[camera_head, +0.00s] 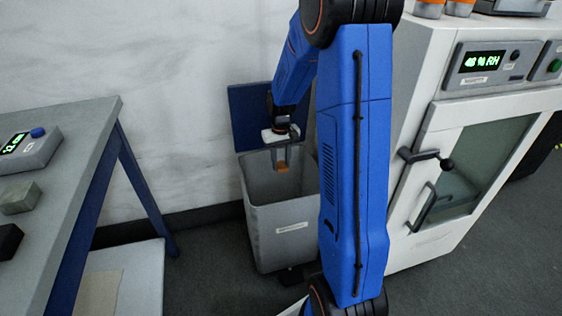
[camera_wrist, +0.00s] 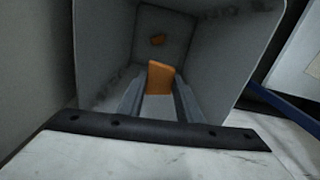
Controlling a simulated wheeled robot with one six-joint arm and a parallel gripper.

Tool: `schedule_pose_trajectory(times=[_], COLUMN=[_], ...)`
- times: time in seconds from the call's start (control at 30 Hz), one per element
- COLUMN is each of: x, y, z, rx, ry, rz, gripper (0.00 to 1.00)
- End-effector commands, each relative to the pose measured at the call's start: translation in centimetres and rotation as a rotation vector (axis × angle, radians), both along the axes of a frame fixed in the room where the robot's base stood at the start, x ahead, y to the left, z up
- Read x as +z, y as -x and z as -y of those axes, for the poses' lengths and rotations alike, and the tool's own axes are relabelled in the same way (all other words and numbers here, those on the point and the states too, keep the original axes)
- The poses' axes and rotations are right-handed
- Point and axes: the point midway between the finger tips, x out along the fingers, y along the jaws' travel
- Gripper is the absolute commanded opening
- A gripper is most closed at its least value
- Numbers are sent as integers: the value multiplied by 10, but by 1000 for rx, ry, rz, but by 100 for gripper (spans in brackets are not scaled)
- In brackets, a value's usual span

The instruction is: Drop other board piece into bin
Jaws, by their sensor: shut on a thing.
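The bin (camera_head: 262,213) is a grey open container with a white label, standing on the floor by the wall. Its blue lid (camera_head: 247,113) stands raised behind it. My gripper (camera_head: 282,165) points down into the bin's mouth. In the wrist view my gripper (camera_wrist: 158,92) is shut on an orange-copper board piece (camera_wrist: 161,74), held inside the bin's opening (camera_wrist: 98,50). The held piece also shows small in the head view (camera_head: 282,168).
A grey table (camera_head: 75,165) with blue legs stands at left, holding a device with a green display (camera_head: 28,150) and blocks. A white cabinet (camera_head: 410,130) with a glass door and a humidity display stands close at the bin's right.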

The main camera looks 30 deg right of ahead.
Motion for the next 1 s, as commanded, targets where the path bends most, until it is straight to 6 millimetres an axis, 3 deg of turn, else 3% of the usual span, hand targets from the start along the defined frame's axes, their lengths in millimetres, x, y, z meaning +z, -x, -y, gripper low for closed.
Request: schedule_pose_trajectory(times=[0.03, 0.07, 0.13, 0.57, 1.0], x=[0, 0, 0, 9, 90], y=[0, 0, 0, -1, -1], z=[0, 0, 0, 0, 0], rx=[0, 0, 0, 0, 0], ry=[0, 0, 0, 1, 1], rz=[0, 0, 0, 3, 5], gripper=[10, 39, 54, 54, 54])
